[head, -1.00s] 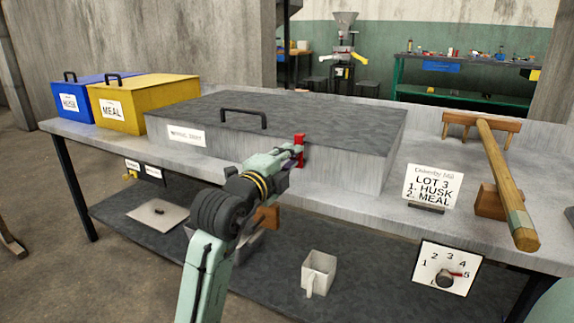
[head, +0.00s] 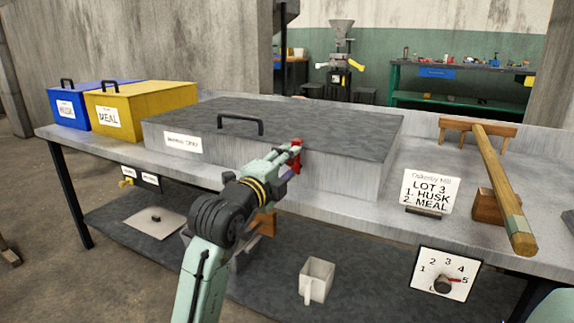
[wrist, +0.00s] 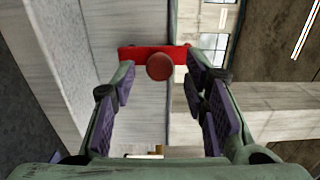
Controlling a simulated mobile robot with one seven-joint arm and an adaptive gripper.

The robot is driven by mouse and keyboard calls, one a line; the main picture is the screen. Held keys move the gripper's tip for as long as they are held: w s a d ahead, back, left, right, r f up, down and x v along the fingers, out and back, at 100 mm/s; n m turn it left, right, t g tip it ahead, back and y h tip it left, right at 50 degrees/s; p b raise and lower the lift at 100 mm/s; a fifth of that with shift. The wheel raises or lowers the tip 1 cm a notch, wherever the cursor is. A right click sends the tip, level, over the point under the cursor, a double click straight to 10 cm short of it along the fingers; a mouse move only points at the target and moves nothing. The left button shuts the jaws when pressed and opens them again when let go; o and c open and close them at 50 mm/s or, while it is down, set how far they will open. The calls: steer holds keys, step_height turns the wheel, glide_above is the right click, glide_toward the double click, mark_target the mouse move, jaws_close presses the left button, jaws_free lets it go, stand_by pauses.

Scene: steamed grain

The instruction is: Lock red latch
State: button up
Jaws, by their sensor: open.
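The red latch (head: 296,156) is on the front face of the large grey box (head: 350,165), right of the box's black handle. In the wrist view the latch (wrist: 137,55) is a red bar with a round red knob (wrist: 159,67). My gripper (head: 288,160) is at the latch in the head view and partly covers it. In the wrist view my gripper (wrist: 165,95) is open, with its two purple-padded fingers apart on either side of the knob. The knob lies ahead between the fingertips; whether a pad touches it cannot be told.
Blue (head: 68,108) and yellow (head: 150,108) lidded boxes stand left of the grey box. A sign (head: 430,190) and a wooden mallet-like tool (head: 495,180) are on the right. A dial panel (head: 445,273) hangs at the table front, with a white cup (head: 317,277) on the lower shelf.

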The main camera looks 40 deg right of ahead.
steer(key=shift+a, duration=0.1)
steer(key=v, duration=1.1)
steer(key=shift+s+a, duration=0.2)
steer(key=shift+a, duration=0.15)
